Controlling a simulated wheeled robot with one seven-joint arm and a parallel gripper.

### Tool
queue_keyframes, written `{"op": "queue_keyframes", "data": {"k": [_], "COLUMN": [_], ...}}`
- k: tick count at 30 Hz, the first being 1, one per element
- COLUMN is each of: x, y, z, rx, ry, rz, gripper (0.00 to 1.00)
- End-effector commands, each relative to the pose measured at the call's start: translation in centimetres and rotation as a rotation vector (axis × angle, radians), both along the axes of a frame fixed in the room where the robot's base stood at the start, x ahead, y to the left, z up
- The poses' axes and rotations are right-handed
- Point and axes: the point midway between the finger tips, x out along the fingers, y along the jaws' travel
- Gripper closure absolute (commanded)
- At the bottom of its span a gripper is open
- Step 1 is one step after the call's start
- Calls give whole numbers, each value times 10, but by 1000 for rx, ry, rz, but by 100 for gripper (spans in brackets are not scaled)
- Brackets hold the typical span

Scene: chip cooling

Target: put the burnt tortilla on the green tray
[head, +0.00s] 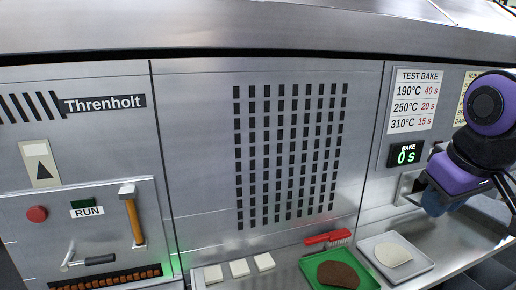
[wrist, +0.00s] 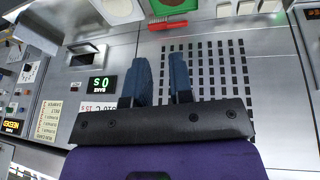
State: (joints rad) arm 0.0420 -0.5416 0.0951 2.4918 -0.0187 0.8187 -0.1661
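A dark brown tortilla (head: 338,275), the burnt-looking one, lies on the green tray (head: 311,262) at the bottom of the head view. A pale tortilla (head: 392,254) lies on a light grey tray (head: 423,262) to its right. The green tray also shows at the top edge of the wrist view (wrist: 175,9), cut off by the frame. My gripper (wrist: 162,68) is open, with an empty gap between its two dark blue fingers. It is at the right of the head view, above the ledge and apart from both trays.
A red brush (head: 328,238) lies behind the green tray. Several small white squares, such as this one (head: 239,267), lie left of it. The upright metal panel has a vent grid (head: 290,155), a bake display (head: 406,155) reading 0 s and a lever (head: 133,218).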

Motion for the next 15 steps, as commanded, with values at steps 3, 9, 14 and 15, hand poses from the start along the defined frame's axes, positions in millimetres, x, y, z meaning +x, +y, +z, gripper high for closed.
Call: {"op": "queue_keyframes", "data": {"k": [3, 9, 14, 15], "x": [-26, -53, -60, -60], "y": [-6, -12, -13, -14], "z": [14, 23, 25, 25], "rx": [52, 119, 139, 140], "ry": [-46, -84, -93, -94], "rz": [-82, -174, -197, -199], "gripper": [79, 79, 79, 79]}}
